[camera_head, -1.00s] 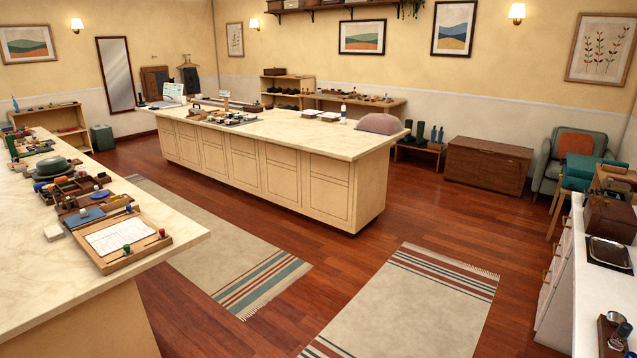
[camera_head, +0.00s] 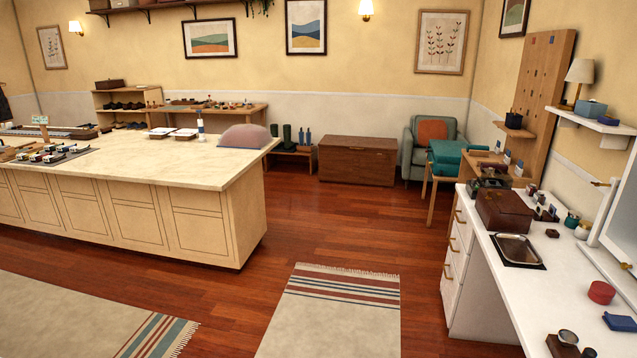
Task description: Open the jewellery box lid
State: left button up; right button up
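A dark brown wooden box (camera_head: 503,211), which looks like the jewellery box, sits on the white dresser (camera_head: 480,275) at the right. Its lid looks shut. A silver tray (camera_head: 518,248) on a dark mat lies just in front of it. Neither of my grippers shows in the head view.
The island counter (camera_head: 185,160) stands at the left. A striped rug (camera_head: 335,315) lies on open wooden floor (camera_head: 340,225) between island and dresser. A brown chest (camera_head: 357,162) and a green armchair (camera_head: 420,150) stand by the back wall. A mirror (camera_head: 615,220) stands on the dresser.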

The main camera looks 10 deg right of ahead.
aim_at(507, 201)
jog(key=i+l+z, duration=0.25)
jog(key=i+z, duration=0.15)
jog(key=i, duration=0.25)
jog(key=i+z, duration=0.35)
jog(key=i, duration=0.3)
jog(key=i+j+z, duration=0.15)
jog(key=i+z, duration=0.25)
jog(key=i, duration=0.25)
